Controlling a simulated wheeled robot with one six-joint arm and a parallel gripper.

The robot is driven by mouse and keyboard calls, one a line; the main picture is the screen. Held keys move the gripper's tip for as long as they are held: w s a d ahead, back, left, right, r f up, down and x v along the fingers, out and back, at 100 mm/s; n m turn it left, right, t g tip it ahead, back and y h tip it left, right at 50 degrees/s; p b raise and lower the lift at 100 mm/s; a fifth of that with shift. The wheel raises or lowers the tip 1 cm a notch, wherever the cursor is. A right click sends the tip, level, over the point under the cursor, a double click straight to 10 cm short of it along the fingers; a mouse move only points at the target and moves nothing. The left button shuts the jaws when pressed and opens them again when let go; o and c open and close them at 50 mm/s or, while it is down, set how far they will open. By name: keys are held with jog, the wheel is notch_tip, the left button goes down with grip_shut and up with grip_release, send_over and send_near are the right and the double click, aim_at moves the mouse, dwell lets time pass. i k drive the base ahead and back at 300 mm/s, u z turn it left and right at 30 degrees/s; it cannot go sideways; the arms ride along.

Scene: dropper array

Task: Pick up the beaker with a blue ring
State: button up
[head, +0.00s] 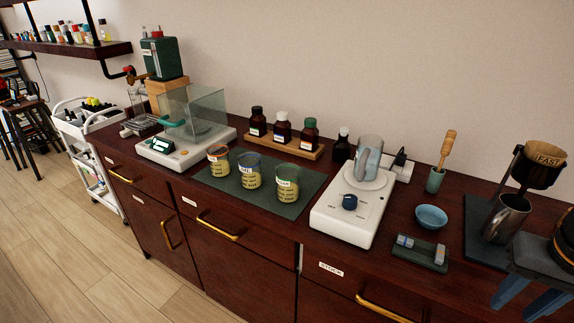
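The beaker with a blue ring (249,170) stands upright on a dark green mat (222,184) on the wooden counter. It is the middle one of three clear beakers with yellowish contents. The beaker on its left (218,160) has an orange-brown rim, and the one on its right (287,182) has a green rim. My gripper (528,298) is at the lower right edge, partly cut off by the frame. Its two blue fingers are apart with nothing seen between them. It is far to the right of the beakers and touches none of them.
A balance with a glass shield (190,125) stands left of the mat. Brown bottles on a wooden rack (282,134) are behind it. A white stirrer (350,205) stands right of the mat. A blue bowl (431,217), green tray (420,253) and metal mug (507,219) are nearer my gripper.

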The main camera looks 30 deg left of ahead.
aim_at(251, 171)
jog(key=u, duration=0.1)
jog(key=k, duration=1.1)
jog(key=u, duration=1.6)
jog(key=i, duration=0.6)
